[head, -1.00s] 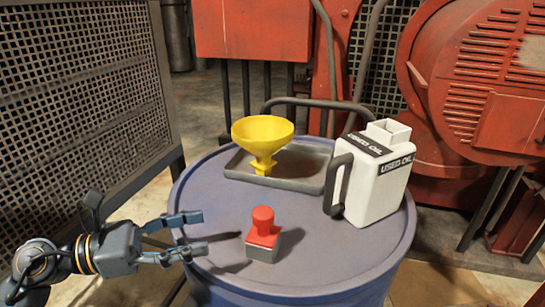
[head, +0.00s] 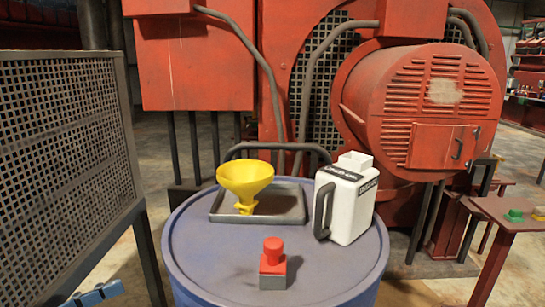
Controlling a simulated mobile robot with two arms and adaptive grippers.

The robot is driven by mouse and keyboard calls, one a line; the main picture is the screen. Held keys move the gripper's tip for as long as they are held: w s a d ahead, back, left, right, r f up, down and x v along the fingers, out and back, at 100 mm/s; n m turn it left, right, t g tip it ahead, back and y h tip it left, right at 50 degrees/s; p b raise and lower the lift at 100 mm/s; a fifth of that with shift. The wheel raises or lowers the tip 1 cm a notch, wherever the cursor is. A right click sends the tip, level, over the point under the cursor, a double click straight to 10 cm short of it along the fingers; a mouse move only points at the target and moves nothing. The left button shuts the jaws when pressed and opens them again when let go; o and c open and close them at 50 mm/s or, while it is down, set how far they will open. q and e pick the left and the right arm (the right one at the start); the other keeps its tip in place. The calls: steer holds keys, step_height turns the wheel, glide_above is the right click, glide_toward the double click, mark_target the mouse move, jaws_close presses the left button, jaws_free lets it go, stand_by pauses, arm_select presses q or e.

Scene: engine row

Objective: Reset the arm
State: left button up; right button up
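Only a small blue-grey part of my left gripper (head: 97,294) shows at the bottom left edge of the head view. It is left of the blue drum (head: 215,270) and apart from what stands on it. The rest of this gripper is cut off, so its opening is hidden. My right gripper is not in view.
On the drum top stand a red-capped grey block (head: 273,265), a yellow funnel (head: 245,180) in a grey tray (head: 285,208), and a white used-oil jug (head: 352,212). A mesh panel (head: 65,150) stands left, red machinery (head: 425,105) behind. A brown table (head: 510,212) stands right.

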arm_select(q)
steer(key=w+a+n+t+y, duration=0.3)
steer(key=n+t+y, duration=0.2)
steer(key=n, duration=0.5)
steer(key=w+a+n+t+y, duration=0.35)
steer(key=n+t, duration=0.25)
steer(key=n, duration=0.4)
steer(key=s+a+f+n+g+y, duration=0.25)
steer(key=f+n+g+y, duration=0.65)
steer(key=f+n, duration=0.85)
steer(key=s+d+f+n+g+h, duration=0.2)
steer(key=s+d+f+n+g, duration=0.65)
steer(key=s+d+f, duration=0.6)
step_height(320, 180, down, 26)
steer(key=s+a+m+g, duration=0.1)
steer(key=s+m+g, duration=0.1)
steer(key=s+a+f+g, duration=0.1)
steer(key=s+f, duration=0.8)
steer(key=s+a+f, duration=0.2)
steer(key=s+f, duration=0.6)
steer(key=f, duration=0.1)
steer(key=shift+s+a+f+g, duration=0.2)
steer(key=shift+s+a+g, duration=0.05)
steer(key=shift+s+g, duration=0.15)
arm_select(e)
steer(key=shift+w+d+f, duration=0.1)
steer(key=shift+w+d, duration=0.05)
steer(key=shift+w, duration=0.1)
